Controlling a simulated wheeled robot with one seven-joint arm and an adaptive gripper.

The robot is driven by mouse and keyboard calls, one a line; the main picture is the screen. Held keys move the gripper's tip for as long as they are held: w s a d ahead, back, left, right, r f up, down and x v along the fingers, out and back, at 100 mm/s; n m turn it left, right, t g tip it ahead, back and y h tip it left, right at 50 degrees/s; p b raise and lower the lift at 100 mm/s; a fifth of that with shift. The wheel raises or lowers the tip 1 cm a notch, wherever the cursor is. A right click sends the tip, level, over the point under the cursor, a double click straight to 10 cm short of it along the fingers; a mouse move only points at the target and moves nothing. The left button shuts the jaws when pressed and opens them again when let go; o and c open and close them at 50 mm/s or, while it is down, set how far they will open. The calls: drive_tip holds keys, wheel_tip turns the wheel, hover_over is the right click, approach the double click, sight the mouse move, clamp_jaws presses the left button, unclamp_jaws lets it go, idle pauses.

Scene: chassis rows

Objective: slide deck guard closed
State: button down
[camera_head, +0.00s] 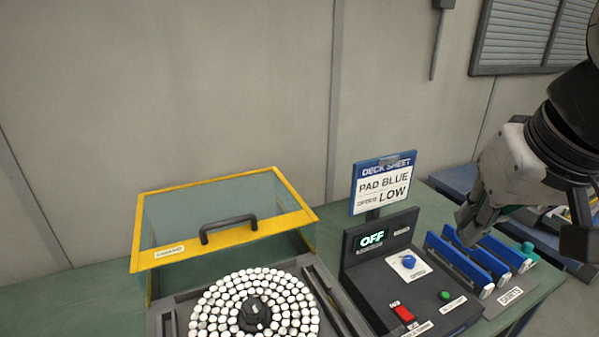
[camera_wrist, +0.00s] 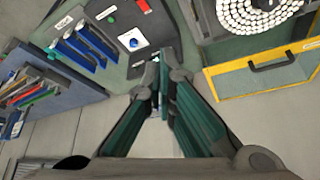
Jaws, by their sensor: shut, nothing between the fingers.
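The deck guard (camera_head: 160,262) is a clear box with a yellow frame and a black handle (camera_head: 228,228) on its front bar. It stands behind the round deck, which is covered in white discs (camera_head: 212,310) and lies uncovered in front of it. In the wrist view the guard (camera_wrist: 226,86) shows at the right, with its handle (camera_wrist: 272,62). My gripper (camera_head: 466,232) is at the right in the head view, above the panel and blue racks, well apart from the guard. Its fingers (camera_wrist: 161,62) are shut and empty. The deck's near side is cut off.
A control panel (camera_head: 375,285) with an OFF display, a blue knob, a red switch and a green button stands right of the deck. Blue slotted racks (camera_head: 470,262) stand further right. A wall closes the back.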

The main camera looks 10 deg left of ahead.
drive_tip(key=w+a+f+n+g+b, duration=0.1)
drive_tip(key=w+a+b, duration=0.1)
drive_tip(key=w+a, duration=0.75)
drive_tip(key=w+a+n+b, duration=0.1)
drive_tip(key=w+a+b, duration=0.1)
drive_tip(key=w+a, duration=0.8)
drive_tip(key=w+a+f+n+b, duration=0.1)
drive_tip(key=w+a+f, duration=0.5)
drive_tip(key=a, duration=0.3)
drive_tip(key=w+a+f+n+b, duration=0.1)
drive_tip(key=w+a+f+b, duration=0.1)
drive_tip(key=w+a+f, duration=0.55)
drive_tip(key=shift+g+y, duration=0.3)
drive_tip(key=shift+y, duration=0.1)
drive_tip(key=a+f, duration=0.1)
drive_tip(key=f, duration=0.1)
drive_tip(key=f+p, duration=0.1)
drive_tip(key=f, duration=0.1)
drive_tip(key=w+a+f, duration=0.1)
drive_tip(key=f, duration=0.1)
drive_tip(key=shift+a+f, duration=0.25)
drive_tip(key=shift+a, duration=0.05)
drive_tip(key=s+p, duration=0.1)
drive_tip(key=s+d, duration=0.1)
drive_tip(key=shift+s+p, duration=0.4)
drive_tip(key=shift+s+d+f, duration=0.1)
drive_tip(key=shift+s+d, duration=0.15)
drive_tip(key=shift+s, duration=0.15)
